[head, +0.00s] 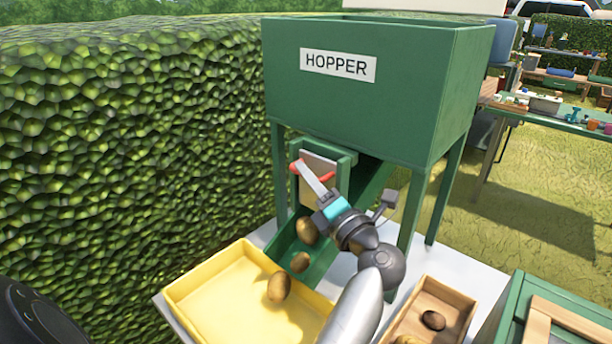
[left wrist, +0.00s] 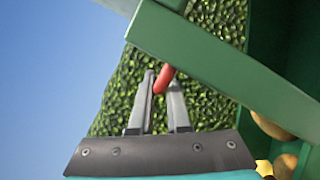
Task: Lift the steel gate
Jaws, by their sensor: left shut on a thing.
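The steel gate (head: 319,162) is a flat pale plate in a green frame on the front of the green hopper (head: 360,90). Its red handle (head: 326,175) is a bar across the plate. My left gripper (head: 305,170) is at the handle and shut on it. In the left wrist view the red handle (left wrist: 163,78) sits between the fingertips of my left gripper (left wrist: 162,82). The gate stands raised, with potatoes (head: 306,230) on the green chute (head: 322,262) below it. My forearm hides part of the chute. My right gripper is out of view.
A yellow tray (head: 205,275) at the chute's lower end has a potato (head: 279,287) at its edge. A wooden box (head: 455,302) with potatoes stands to the right. A hedge (head: 130,130) closes off the left. Hopper legs (head: 412,215) stand close to my arm.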

